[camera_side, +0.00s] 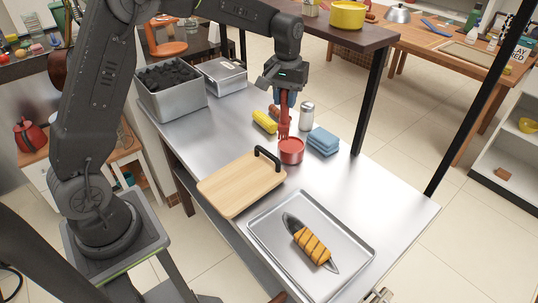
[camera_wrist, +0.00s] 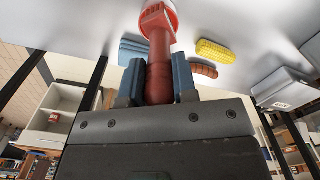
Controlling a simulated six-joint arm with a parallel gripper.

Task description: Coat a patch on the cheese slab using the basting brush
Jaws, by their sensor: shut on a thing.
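The orange cheese slab (camera_side: 311,245) with dark grill stripes lies on a dark, pointed dish in the metal tray (camera_side: 258,231) at the front right. My gripper (camera_side: 284,98) is far behind it, pointing down, shut on the red handle of the basting brush (camera_side: 284,121). The brush hangs roughly upright at the small red pot (camera_side: 291,155). Its lower end is at or inside the pot; I cannot tell whether it touches. In the wrist view the blue fingers of my gripper (camera_wrist: 158,75) clasp the brush handle (camera_wrist: 160,62) from both sides.
A wooden board (camera_side: 238,185) with a black handle lies between pot and arm base. Yellow corn (camera_side: 264,122), a sausage, a shaker (camera_side: 306,115) and folded blue cloths (camera_side: 324,141) surround the pot. A charcoal bin (camera_side: 172,98) stands at the back left.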

